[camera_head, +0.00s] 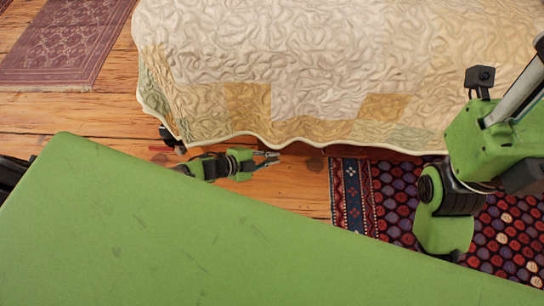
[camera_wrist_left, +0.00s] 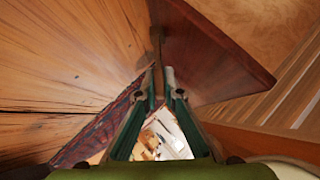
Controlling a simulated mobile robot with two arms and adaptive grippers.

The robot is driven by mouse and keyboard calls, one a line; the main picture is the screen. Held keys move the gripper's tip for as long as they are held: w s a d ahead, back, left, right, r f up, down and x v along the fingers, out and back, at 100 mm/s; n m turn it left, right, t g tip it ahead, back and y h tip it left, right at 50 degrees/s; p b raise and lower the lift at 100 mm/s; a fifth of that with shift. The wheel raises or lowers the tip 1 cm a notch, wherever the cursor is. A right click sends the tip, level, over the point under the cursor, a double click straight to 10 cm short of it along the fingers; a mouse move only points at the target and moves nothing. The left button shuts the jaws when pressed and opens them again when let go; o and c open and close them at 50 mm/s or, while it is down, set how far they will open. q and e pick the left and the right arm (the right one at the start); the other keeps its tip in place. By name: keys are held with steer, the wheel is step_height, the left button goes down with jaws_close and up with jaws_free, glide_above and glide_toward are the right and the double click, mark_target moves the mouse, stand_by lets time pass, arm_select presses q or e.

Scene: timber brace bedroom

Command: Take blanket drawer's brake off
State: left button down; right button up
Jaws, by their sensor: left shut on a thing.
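My left gripper (camera_head: 268,158) reaches low beside the bed, just in front of the quilt's hanging edge. In the left wrist view its two fingers (camera_wrist_left: 162,82) are close together at the end of a thin brown bar (camera_wrist_left: 156,45), which looks like a lever. The fingers are shut on its near end. A dark red-brown wooden panel (camera_wrist_left: 215,65), perhaps the blanket drawer, lies right beside the bar. In the head view a strip of red-brown wood (camera_head: 375,153) shows under the quilt. My right arm is at the right; its gripper is out of view.
A bed with a patchwork quilt (camera_head: 300,70) fills the top. A patterned red-and-blue rug (camera_head: 352,195) lies on the plank floor (camera_head: 300,185) at its foot. A faded purple rug (camera_head: 65,45) lies at the upper left. My green body covers the bottom.

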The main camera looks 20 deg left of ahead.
arm_select(q)
steer(key=shift+w+a, duration=0.1)
stand_by(0.3)
steer(key=c, duration=2.2)
jaws_free()
steer(key=shift+o, duration=0.2)
steer(key=v, duration=1.2)
